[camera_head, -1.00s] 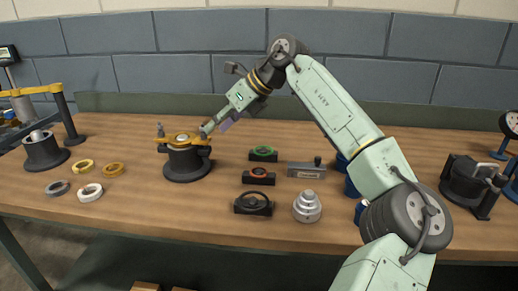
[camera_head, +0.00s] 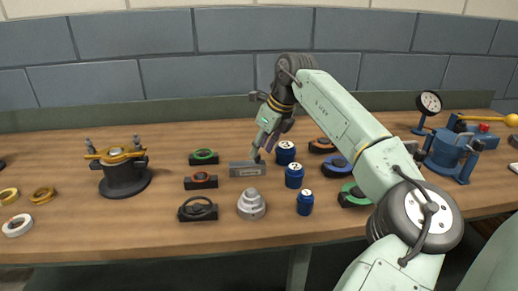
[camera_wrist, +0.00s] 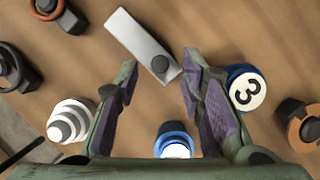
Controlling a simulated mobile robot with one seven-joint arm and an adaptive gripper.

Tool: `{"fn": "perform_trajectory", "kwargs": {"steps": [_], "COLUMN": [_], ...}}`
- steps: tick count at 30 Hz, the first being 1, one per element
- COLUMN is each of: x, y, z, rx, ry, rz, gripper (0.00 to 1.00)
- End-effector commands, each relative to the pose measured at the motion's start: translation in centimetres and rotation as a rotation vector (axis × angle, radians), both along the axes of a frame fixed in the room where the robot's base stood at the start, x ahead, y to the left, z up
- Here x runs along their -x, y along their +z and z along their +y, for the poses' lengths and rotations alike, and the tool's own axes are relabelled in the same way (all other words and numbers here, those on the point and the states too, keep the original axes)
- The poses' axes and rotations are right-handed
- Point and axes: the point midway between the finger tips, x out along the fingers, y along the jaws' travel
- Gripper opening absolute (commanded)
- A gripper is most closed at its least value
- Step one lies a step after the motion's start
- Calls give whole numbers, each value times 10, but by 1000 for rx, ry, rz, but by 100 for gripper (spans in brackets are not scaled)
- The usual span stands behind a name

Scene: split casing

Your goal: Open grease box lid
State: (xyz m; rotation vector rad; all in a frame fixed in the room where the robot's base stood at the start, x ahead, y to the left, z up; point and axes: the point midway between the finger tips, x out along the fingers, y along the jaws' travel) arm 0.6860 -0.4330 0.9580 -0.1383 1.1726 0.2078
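The grease box (camera_head: 244,169) is a small grey rectangular box with a label on its front, lying on the table in the middle of the head view. In the wrist view the grease box (camera_wrist: 138,35) lies slantwise ahead of the fingers, with a dark round knob (camera_wrist: 160,64) at its near end. The lid appears closed. My gripper (camera_head: 259,153) is at the right end of the box and points down. In the wrist view my gripper (camera_wrist: 160,66) is open and empty, with the knob between its fingertips. I cannot tell the height left above it.
Blue numbered cups (camera_head: 294,176) stand close to the right of the box. Dark holders with a green ring (camera_head: 204,155) and an orange ring (camera_head: 201,180) are to its left. A stepped silver part (camera_head: 251,205) stands in front. A black fixture with yellow top (camera_head: 123,175) is farther left.

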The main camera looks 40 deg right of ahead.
Motion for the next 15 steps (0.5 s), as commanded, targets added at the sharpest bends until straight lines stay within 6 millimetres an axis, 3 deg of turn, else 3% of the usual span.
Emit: {"fn": "perform_trajectory", "kwargs": {"steps": [6,15], "x": [-7,-8], "y": [-17,-20], "z": [2,2], "rx": [0,0], "ry": [1,0], "rz": [0,-1], "gripper": [36,36]}}
